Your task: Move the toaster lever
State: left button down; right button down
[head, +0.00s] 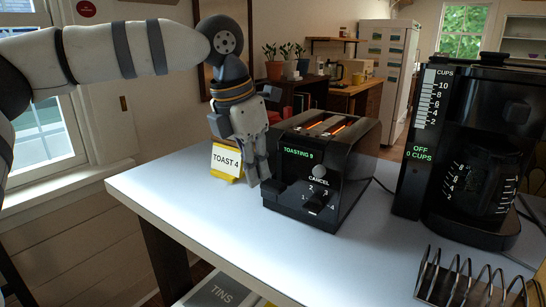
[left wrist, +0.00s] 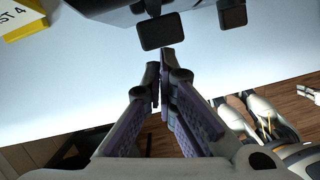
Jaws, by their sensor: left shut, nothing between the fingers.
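My left gripper (head: 259,178) points down at the toaster's left front edge, shut and empty. In the left wrist view its closed fingertips (left wrist: 166,60) are just below a dark block (left wrist: 162,30) on the toaster, which looks like the lever. I cannot tell if they touch.
A yellow-and-white "TOAST 4" card (head: 226,162) stands left of the gripper. A black coffee maker (head: 470,150) is to the right, with a wire toast rack (head: 465,285) in front. The counter (head: 215,215) is bare before the toaster.

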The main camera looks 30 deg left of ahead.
pick_arm(q)
jog(key=shift+w, duration=0.1)
jog(key=v, duration=1.2)
